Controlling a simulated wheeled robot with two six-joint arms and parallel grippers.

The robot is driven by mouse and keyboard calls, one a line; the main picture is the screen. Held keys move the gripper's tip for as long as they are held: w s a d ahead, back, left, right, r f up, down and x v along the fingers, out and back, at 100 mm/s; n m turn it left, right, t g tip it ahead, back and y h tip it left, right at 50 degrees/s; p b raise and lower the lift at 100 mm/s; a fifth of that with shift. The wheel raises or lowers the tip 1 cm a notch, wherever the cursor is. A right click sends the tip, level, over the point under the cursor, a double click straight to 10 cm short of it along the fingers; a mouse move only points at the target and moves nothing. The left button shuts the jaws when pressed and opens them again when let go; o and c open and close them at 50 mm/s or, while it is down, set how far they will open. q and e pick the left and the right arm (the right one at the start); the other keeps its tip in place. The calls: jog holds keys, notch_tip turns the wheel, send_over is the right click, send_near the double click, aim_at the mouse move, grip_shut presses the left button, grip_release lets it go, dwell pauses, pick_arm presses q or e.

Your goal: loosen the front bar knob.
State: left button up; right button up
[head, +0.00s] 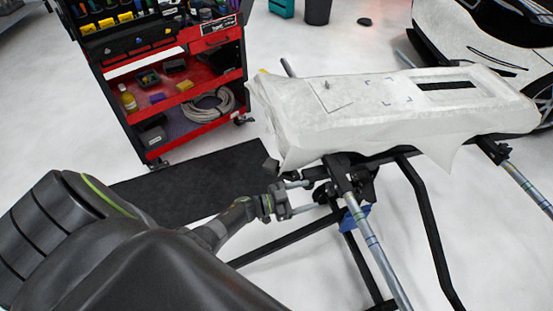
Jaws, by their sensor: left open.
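My left gripper (305,196) reaches in from the left, low beside the near end of the stand. Its two pale fingers are apart, pointing right. Just past the fingertips is a small dark knob (322,193), next to the black clamp bracket (347,176) on the stand's front bar. The knob is small and partly lost against the dark frame, so I cannot tell whether the fingers touch it. My right gripper is not in view.
A white-wrapped panel (345,115) lies on the stand (428,220), over the bracket. A grey tube (375,255) slants toward me. A red tool cart (172,85) stands behind on the left, near a black mat (190,188). A car (500,45) is at the upper right.

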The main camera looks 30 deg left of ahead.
pick_arm(q)
jog(key=v, duration=1)
jog(key=shift+s+a, duration=0.2)
jog(key=s+a+f+n+g+y, duration=0.1)
jog(key=s+a+f+n+y, duration=0.25)
jog(key=s+f+y, duration=0.4)
jog(key=s+a+f+n+g+y, duration=0.2)
jog(key=s+f+n+y, duration=0.2)
jog(key=f, duration=0.7)
jog(key=s+d+f+g, duration=0.1)
jog(key=s+f+g, duration=0.2)
jog(key=s, duration=0.5)
jog(key=s+d+f+n+g, duration=0.1)
jog(key=s+d+f+g, duration=0.1)
jog(key=s, duration=0.7)
jog(key=s+d+f+g+y, duration=0.1)
jog(key=s+f+g, duration=0.3)
jog(key=s, duration=0.5)
notch_tip(320, 180, down, 2)
jog(key=shift+d+f+n+g, duration=0.1)
jog(key=shift+d+n+g, duration=0.15)
jog(key=shift+n+g, duration=0.1)
